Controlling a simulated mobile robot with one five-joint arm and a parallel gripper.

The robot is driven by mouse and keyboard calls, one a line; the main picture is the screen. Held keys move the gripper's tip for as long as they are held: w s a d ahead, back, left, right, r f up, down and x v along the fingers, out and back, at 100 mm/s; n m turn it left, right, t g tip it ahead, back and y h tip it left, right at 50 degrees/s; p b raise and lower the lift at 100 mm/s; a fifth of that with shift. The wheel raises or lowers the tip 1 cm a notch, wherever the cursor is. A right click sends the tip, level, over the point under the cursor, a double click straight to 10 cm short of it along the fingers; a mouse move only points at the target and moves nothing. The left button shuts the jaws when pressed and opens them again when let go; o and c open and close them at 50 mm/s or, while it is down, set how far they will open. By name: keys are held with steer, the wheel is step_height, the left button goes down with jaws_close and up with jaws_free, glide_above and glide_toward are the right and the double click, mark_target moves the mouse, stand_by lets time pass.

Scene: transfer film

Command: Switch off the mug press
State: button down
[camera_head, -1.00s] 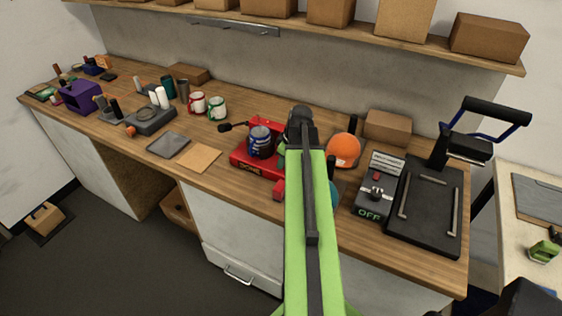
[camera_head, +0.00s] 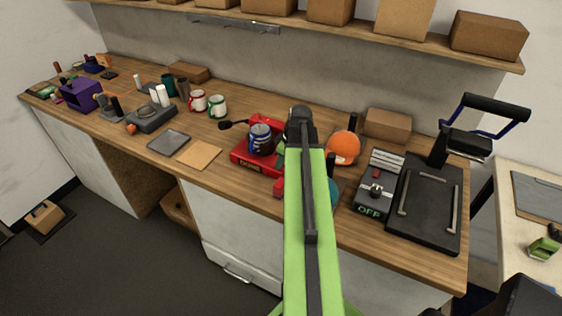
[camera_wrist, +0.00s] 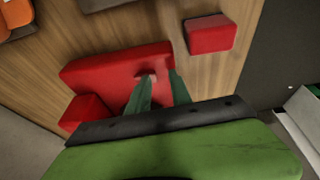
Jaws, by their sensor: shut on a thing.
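The red mug press (camera_head: 240,157) stands on the bench left of my arm, with a dark blue patterned mug (camera_head: 261,140) in it. Small orange letters, apparently DONE, show on its front. In the wrist view, the red body of what looks like the press (camera_wrist: 100,75) lies under my gripper (camera_wrist: 155,80). In the head view my arm hides the fingertips and part of the press.
Right of my arm are an orange cap (camera_head: 343,147), a control box (camera_head: 376,190) reading OFF and a black flat press (camera_head: 428,222). A separate red block (camera_wrist: 210,35) lies near the fingers. Two mugs (camera_head: 207,103) stand at the left. A shelf (camera_head: 390,44) overhangs the back.

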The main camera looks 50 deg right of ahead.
steer(key=shift+s+a+f, duration=0.1)
steer(key=shift+s+f, duration=0.2)
steer(key=shift+f, duration=0.05)
steer(key=shift+w+d+r, duration=0.1)
steer(key=shift+w+d, duration=0.1)
steer(key=shift+d, duration=0.5)
steer(key=shift+w+r+p, duration=0.2)
steer(key=shift+r+p, duration=0.4)
steer(key=shift+p, duration=0.25)
steer(key=a+p+v, duration=0.3)
steer(key=p+v, duration=0.9)
steer(key=shift+r, duration=0.5)
steer(key=shift+d, duration=0.1)
